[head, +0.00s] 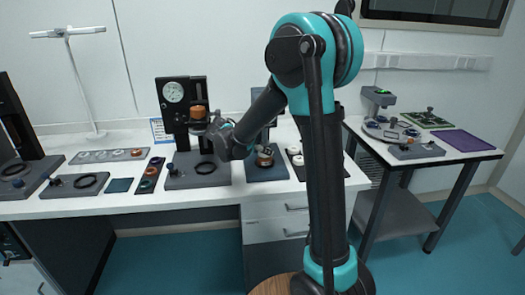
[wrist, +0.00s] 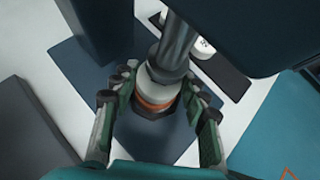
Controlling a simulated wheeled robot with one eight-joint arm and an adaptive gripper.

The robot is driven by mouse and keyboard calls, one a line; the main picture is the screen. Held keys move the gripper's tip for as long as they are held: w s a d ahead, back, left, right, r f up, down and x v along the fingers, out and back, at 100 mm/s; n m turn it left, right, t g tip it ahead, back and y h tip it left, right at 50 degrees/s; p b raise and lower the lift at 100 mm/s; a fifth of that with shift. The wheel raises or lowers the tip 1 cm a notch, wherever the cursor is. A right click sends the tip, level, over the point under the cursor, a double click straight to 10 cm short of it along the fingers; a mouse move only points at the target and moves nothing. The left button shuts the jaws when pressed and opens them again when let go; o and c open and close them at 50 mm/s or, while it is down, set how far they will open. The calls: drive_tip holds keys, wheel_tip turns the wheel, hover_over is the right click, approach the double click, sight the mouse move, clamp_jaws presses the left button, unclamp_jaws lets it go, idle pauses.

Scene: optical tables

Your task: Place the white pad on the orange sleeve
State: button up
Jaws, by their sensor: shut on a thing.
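The white pad (wrist: 157,90) is a pale round piece between my fingers in the wrist view. My gripper (wrist: 160,105) is shut on it, one finger at each side. The orange sleeve (wrist: 154,104) shows as an orange band directly below the pad, above a dark round base (wrist: 152,113). The pad looks in line with the sleeve; whether they touch is unclear. A grey shaft hangs above the pad and hides part of its top. In the head view, my gripper (head: 262,155) is low over the blue mat, small and partly unclear.
The blue mat (wrist: 130,140) lies under the stack. A dark column (wrist: 105,30) rises on the left, and a dark overhead part covers the upper right. A black tray with white pieces (head: 295,151) lies to the right. A gauge press (head: 174,92) stands to the left.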

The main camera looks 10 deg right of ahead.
drive_tip(key=o, duration=1.2)
drive_tip(key=shift+f, duration=0.1)
